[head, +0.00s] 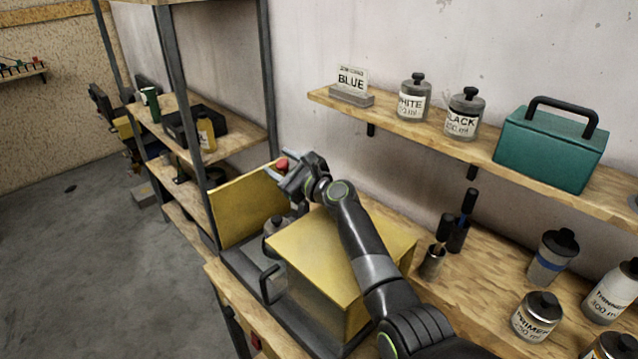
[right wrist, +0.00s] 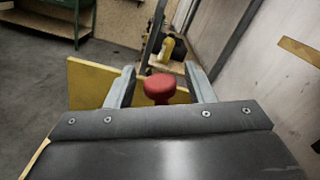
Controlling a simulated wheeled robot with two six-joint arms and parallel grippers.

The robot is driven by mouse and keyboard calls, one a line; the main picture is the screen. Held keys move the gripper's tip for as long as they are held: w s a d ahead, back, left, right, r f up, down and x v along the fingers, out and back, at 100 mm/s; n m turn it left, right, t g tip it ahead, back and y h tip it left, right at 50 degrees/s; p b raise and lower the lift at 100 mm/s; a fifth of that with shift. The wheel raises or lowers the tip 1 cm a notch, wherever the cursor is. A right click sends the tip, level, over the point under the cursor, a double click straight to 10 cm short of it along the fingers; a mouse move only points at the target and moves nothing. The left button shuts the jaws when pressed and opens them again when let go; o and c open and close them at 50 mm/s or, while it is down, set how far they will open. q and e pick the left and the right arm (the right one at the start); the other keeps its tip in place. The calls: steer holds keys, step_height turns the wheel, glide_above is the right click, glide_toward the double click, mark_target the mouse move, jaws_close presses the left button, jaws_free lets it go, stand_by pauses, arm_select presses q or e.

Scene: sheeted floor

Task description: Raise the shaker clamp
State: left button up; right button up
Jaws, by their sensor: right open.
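The shaker has a yellow box housing (head: 320,245) and an upright yellow panel (head: 238,212) on a dark base on the bench. A red knob (head: 282,164) stands at the top of it, by the panel. A grey container partly shows in the gap between the two yellow parts. My right gripper (head: 284,175) is at the red knob, open. In the right wrist view the knob (right wrist: 159,88) is between the two spread fingers, with gaps at both sides. The clamp below the knob is mostly hidden by my gripper. My left gripper is out of view.
A wall shelf (head: 440,132) above holds a BLUE sign, white and black jars and a teal box (head: 550,148). Bottles and brush holders stand on the bench at right. A metal-framed rack (head: 180,120) stands behind at left. The floor at left is open.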

steer(key=v, duration=1.4)
steer(key=shift+s+d+b, duration=0.2)
steer(key=shift+d+b, duration=0.05)
steer(key=shift+b, duration=0.1)
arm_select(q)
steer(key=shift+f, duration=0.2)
arm_select(e)
steer(key=shift+s+d, duration=0.4)
steer(key=shift+s, duration=0.05)
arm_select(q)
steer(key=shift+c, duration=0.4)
